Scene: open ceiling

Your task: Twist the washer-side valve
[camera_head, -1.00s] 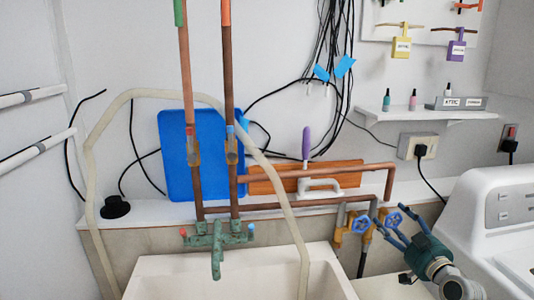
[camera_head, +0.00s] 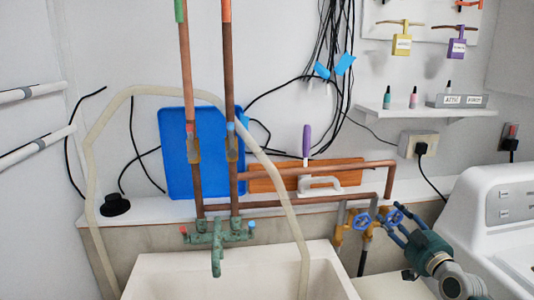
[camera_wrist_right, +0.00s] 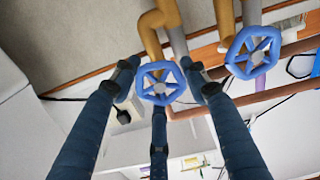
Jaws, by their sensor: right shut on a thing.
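Two blue star-spoked valve wheels sit on brass pipe fittings right of the sink. The right, washer-side valve wheel (camera_head: 394,217) is at my right gripper (camera_head: 395,222), which reaches in from the lower right. In the right wrist view, this wheel (camera_wrist_right: 160,84) lies between the dark fingers of my right gripper (camera_wrist_right: 163,75), which press on its rim from both sides. A third finger is below it. The other valve wheel (camera_head: 361,222) is free, and it also shows in the right wrist view (camera_wrist_right: 252,52). My left gripper is not in view.
The white washer (camera_head: 495,215) stands at the right, close to my right arm. Copper pipes (camera_head: 310,203) run left of the valves. A white sink (camera_head: 170,275) with a green tap (camera_head: 217,240) and a pale hose (camera_head: 290,215) is at the left.

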